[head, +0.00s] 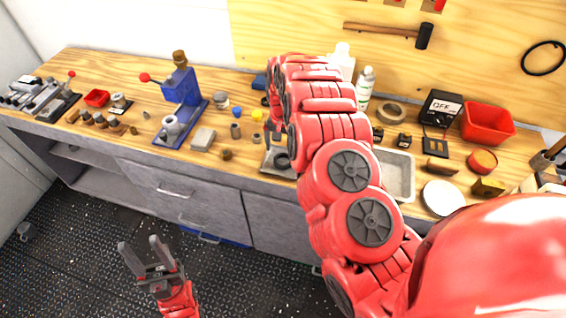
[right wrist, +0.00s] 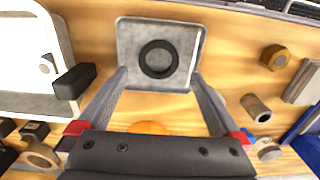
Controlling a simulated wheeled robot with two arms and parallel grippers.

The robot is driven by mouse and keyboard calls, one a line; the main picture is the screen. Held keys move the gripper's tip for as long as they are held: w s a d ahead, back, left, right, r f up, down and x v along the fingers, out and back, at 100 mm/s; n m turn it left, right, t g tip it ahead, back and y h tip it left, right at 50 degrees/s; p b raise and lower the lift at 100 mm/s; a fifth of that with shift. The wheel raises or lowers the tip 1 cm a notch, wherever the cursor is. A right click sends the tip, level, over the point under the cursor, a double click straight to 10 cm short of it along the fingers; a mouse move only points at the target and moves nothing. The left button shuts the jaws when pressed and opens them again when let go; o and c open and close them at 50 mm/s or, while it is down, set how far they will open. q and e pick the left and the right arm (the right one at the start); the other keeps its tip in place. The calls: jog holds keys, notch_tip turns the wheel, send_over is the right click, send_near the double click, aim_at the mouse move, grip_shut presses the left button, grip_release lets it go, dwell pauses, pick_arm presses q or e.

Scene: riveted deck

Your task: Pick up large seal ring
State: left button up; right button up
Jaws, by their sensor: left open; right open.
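A black seal ring (right wrist: 143,66) lies flat in a shallow square grey metal tray (right wrist: 128,32) on the bench. In the head view the ring (head: 283,162) is a dark shape in the small tray (head: 268,163), partly hidden by my right arm. My right gripper (right wrist: 159,76) is open and empty; its fingers point towards the tray, with the ring lined up between and beyond the fingertips. In the head view this gripper (head: 273,134) is above and just behind the tray. My left gripper (head: 147,250) is open and empty, over the floor in front of the bench.
A blue press (head: 182,88) with a red knob stands left of the tray. Small metal parts sit around it, including a brass nut (right wrist: 275,57) and a grey bushing (right wrist: 256,108). A larger metal tray (head: 398,172) and red bin (head: 487,124) are to the right.

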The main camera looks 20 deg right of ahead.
aim_at(283, 158)
jog(key=shift+d+f+p, duration=0.1)
jog(key=shift+f+p, duration=0.15)
jog(key=shift+p, duration=0.05)
notch_tip(283, 158, down, 3)
jog(key=shift+d+r+p, duration=0.1)
jog(key=shift+d+p, duration=0.05)
jog(key=shift+p, duration=0.55)
jog(key=shift+w+f, duration=0.1)
jog(key=shift+f, duration=0.65)
jog(key=c, duration=1.2)
jog(key=shift+r, duration=0.15)
